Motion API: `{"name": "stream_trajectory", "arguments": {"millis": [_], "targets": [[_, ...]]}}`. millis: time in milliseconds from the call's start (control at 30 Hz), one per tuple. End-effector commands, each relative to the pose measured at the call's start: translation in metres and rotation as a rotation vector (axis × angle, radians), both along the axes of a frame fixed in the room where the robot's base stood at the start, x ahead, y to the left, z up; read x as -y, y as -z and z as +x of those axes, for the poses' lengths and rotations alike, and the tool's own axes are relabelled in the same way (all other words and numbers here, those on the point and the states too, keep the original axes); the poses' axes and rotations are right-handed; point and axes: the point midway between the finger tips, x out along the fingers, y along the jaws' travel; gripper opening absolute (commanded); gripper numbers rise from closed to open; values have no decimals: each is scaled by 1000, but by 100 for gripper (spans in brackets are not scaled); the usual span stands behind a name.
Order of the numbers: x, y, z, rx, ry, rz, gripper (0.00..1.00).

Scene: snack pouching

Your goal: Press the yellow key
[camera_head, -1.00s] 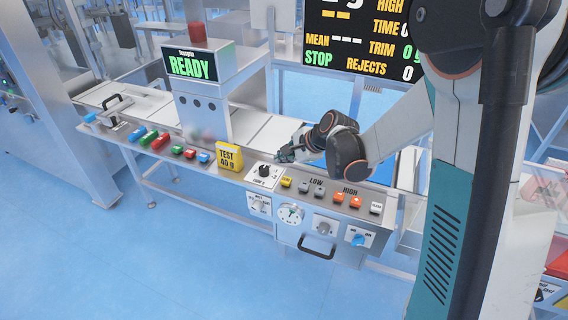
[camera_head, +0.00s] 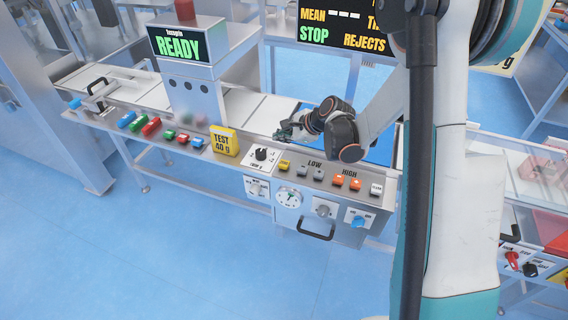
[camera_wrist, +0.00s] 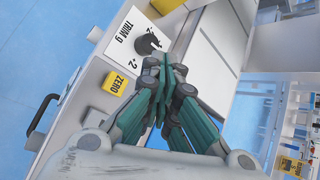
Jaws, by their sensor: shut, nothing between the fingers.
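The yellow key (camera_head: 284,165) sits at the left end of the key row on the sloped panel, right of the black trim knob. It also shows in the wrist view, marked ZERO (camera_wrist: 116,83), left of my fingers. My gripper (camera_head: 281,134) is above and behind the yellow key in the head view, over the panel's back edge, and apart from the key. In the wrist view my gripper's teal fingers (camera_wrist: 163,66) are shut and empty, with their tips near the black knob (camera_wrist: 148,44).
Grey keys (camera_head: 302,171) and orange keys (camera_head: 338,180) lie right of the yellow key. A yellow TEST 40 g block (camera_head: 225,141) stands left of the knob. The READY display (camera_head: 179,46) rises behind. A black handle (camera_head: 316,231) juts from the panel's front.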

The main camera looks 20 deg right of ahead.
Motion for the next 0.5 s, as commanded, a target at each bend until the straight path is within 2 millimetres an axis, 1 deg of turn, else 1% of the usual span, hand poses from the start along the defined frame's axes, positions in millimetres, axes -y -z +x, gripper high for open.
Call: {"name": "stream_trajectory", "arguments": {"millis": [267,500], "targets": [[0,29,0,0,-1,-1,0],[0,61,0,0,-1,-1,0]]}}
